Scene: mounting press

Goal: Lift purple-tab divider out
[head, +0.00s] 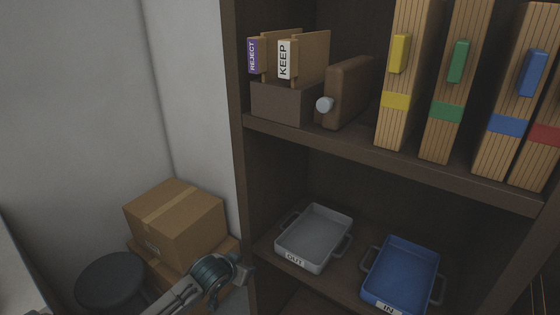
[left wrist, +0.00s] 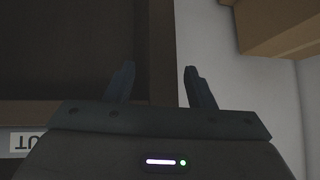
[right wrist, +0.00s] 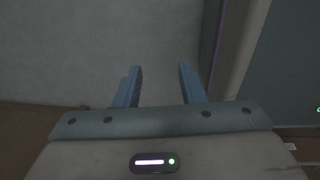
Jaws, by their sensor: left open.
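The purple-tab divider (head: 253,57), marked REJECT, stands upright in a brown holder box (head: 286,103) at the left end of the upper shelf. A second divider with a white KEEP tab (head: 285,60) stands to its right in the same box. My left gripper (left wrist: 160,70) is open and empty; in the head view it is low, beside the shelf's left upright and well below the divider. My right gripper (right wrist: 160,85) is open and empty in its wrist view, facing a plain grey surface. It is not in the head view.
A brown case with a round knob (head: 347,92) and several tabbed binders (head: 405,75) stand to the right on the upper shelf. Below are a grey OUT tray (head: 296,264) and a blue IN tray (head: 380,290). Cardboard boxes (head: 175,222) and a dark stool (head: 112,280) stand left.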

